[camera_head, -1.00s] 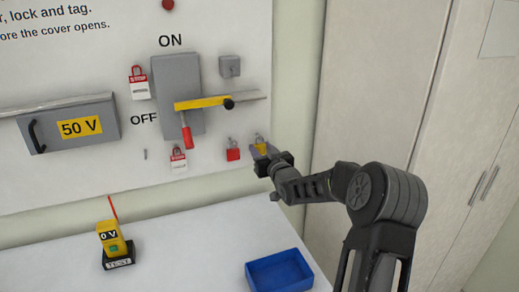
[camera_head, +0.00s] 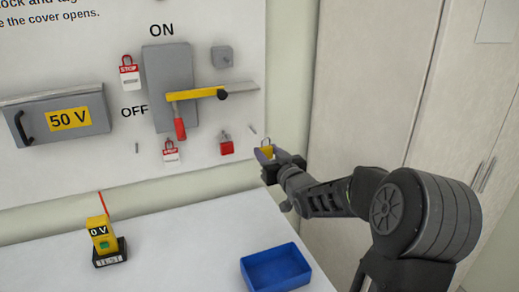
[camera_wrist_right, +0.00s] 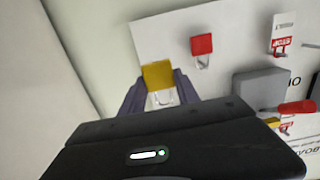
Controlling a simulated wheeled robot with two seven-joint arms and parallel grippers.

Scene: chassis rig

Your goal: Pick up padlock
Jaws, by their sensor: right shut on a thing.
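The yellow padlock (camera_head: 267,151) is between the fingers of my right gripper (camera_head: 268,157), off the board at its lower right. In the right wrist view the yellow padlock (camera_wrist_right: 157,75) sits between the two dark fingertips (camera_wrist_right: 158,88), with its shackle pointing back toward the palm. The right gripper is shut on it and partly hides it in the head view. A red padlock (camera_head: 226,145) hangs on the board to its left and also shows in the right wrist view (camera_wrist_right: 202,45). My left gripper is not in view.
A bare peg (camera_head: 253,129) is above the gripper. A blue tray (camera_head: 276,268) and a yellow tester (camera_head: 103,238) stand on the white table.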

